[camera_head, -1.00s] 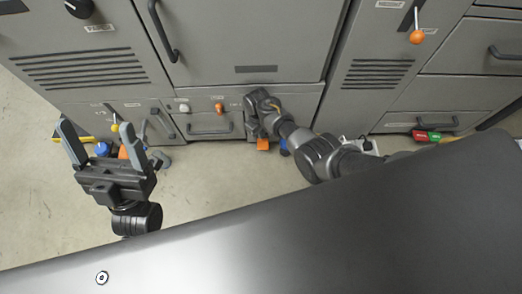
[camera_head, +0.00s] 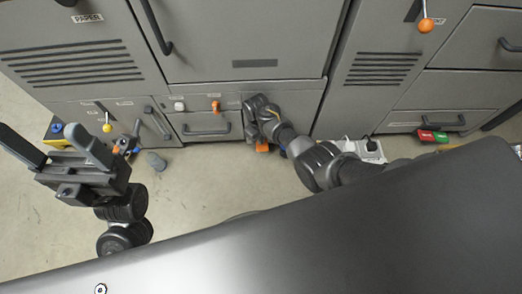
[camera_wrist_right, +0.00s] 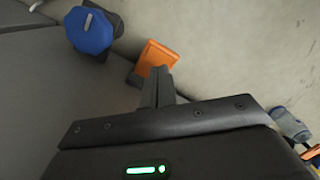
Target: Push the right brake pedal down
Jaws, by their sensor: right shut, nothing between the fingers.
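An orange pedal-like plate (camera_head: 262,147) sits low at the foot of the cabinet, and it also shows in the right wrist view (camera_wrist_right: 157,57). A blue octagonal piece (camera_wrist_right: 90,31) is beside it, mostly hidden by my arm in the head view (camera_head: 283,151). No label shows which is the right brake pedal. My right gripper (camera_wrist_right: 160,72) is shut and empty. Its fingertips are in front of the orange plate's lower edge; I cannot tell whether they touch. In the head view the wrist partly covers the plate. My left gripper (camera_head: 37,130) is open and empty at the left.
Grey cabinets (camera_head: 235,50) with handles stand behind. A grey pedal-like piece (camera_head: 156,161) is on the floor at the left. A white power strip (camera_head: 366,149) and a red and green piece (camera_head: 430,135) lie at the right. Bare floor (camera_head: 205,190) is in front.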

